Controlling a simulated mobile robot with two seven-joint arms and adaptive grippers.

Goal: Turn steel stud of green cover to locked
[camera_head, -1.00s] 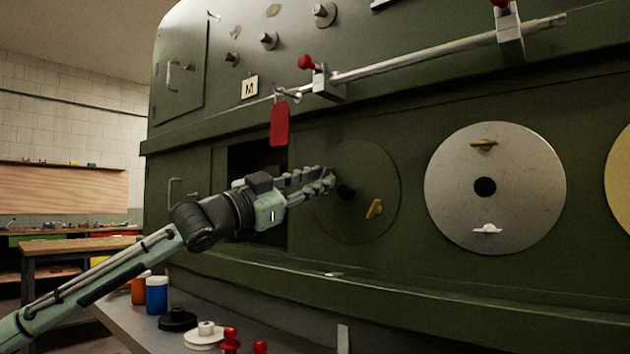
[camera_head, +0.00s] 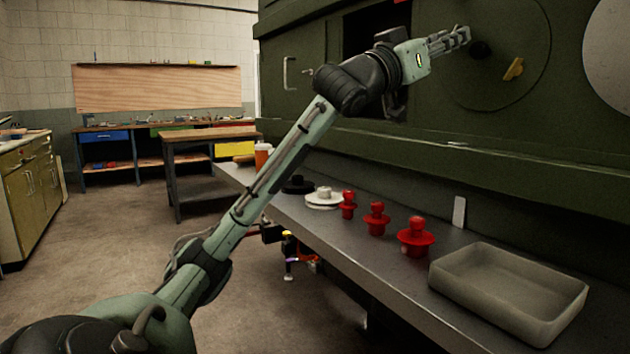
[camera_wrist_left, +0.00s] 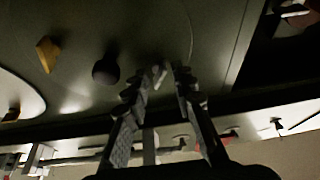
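The round green cover (camera_head: 535,40) is set in the green fuselage side at upper right in the head view, its top cut off. It has a dark central knob (camera_head: 480,48) and a tilted yellow stud (camera_head: 514,69). In the wrist view the knob (camera_wrist_left: 106,70) and yellow stud (camera_wrist_left: 47,54) show left of the fingers. A pale steel stud (camera_wrist_left: 159,74) stands between the fingertips there. My left gripper (camera_head: 462,38) reaches the cover's left part; its fingers (camera_wrist_left: 160,84) look apart around the stud. Contact cannot be told. My right gripper is out of view.
A grey ledge below the fuselage holds several red knobbed parts (camera_head: 377,218), a white disc (camera_head: 323,199), a black disc (camera_head: 297,185) and a grey tray (camera_head: 508,291). A dark opening is behind my left wrist. A wooden workbench (camera_head: 210,137) stands at the back; the floor at left is clear.

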